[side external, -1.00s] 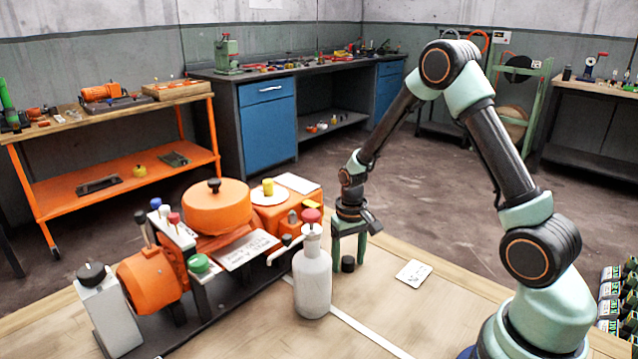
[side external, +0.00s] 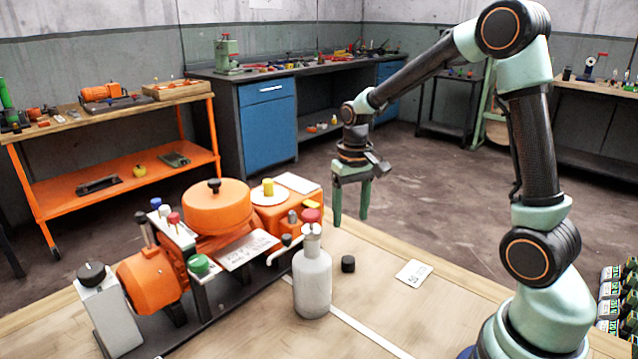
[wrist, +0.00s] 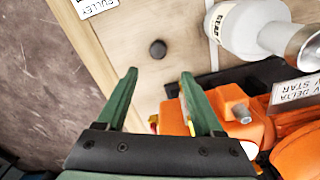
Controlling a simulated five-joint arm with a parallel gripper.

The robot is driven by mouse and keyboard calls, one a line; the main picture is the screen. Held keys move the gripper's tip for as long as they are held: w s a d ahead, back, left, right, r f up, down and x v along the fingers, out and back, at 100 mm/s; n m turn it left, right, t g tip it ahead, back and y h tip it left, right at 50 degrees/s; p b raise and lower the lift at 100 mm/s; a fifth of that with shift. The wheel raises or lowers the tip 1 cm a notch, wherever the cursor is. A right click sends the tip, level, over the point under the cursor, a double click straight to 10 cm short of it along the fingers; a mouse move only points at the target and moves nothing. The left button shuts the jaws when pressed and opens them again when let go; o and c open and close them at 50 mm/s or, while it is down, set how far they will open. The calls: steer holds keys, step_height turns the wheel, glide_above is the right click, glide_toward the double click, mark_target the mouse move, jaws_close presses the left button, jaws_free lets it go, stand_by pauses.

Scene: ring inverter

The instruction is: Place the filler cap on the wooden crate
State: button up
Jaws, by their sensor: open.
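A small black cylindrical cap (side external: 348,264), which looks like the filler cap, stands on a pale wooden top (side external: 410,320). In the wrist view my gripper (wrist: 158,78) is open, with nothing between the fingers.
The orange machine (side external: 215,208) with knobs and levers is further left on a dark base. A white label card (side external: 413,272) lies to the right. Bare wood lies between cap and card.

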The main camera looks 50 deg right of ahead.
steer(key=s+a+r+n+t, duration=0.4)
steer(key=s+a+r+t, duration=0.1)
steer(key=s+a+r, duration=0.4)
steer(key=v, duration=0.2)
steer(key=shift+s+a+r, duration=0.2)
steer(key=shift+a+r, duration=0.1)
steer(key=shift+r, duration=0.05)
